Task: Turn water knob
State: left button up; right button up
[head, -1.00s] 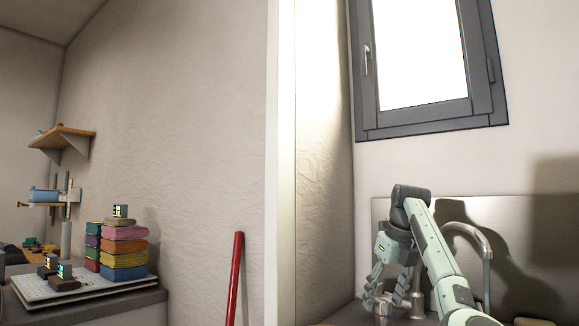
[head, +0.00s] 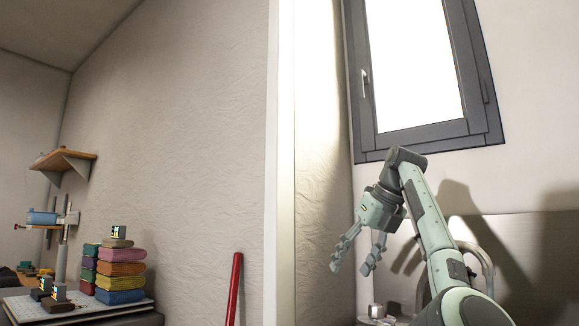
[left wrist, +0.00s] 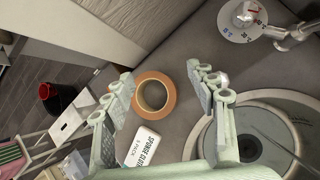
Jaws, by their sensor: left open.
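The water knob (left wrist: 243,14) is a round metal knob on a marked white dial, at the top right of the left wrist view. A metal knob (head: 376,311) also shows low in the head view, below my gripper. The metal faucet (left wrist: 290,38) stands beside the dial, and its curved spout (head: 484,262) is partly behind my arm in the head view. My left gripper (head: 352,268) is open and empty, pointing down, above and left of the knob and apart from it. Its spread fingers also show in the left wrist view (left wrist: 160,82). My right gripper is not visible.
A round sink basin (left wrist: 262,108) is at right. The window (head: 428,70) is above; a red pole (head: 234,290) stands left.

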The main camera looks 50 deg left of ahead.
pick_arm(q)
jog(key=s+r+n+g+y, duration=0.4)
jog(key=s+r+n+g, duration=0.5)
jog(key=s+r, duration=0.8)
jog(key=shift+s+a+r+n+g+y, duration=0.2)
jog(key=shift+a+r+n+g+y, duration=0.25)
jog(key=shift+r, duration=0.3)
dwell(5.5)
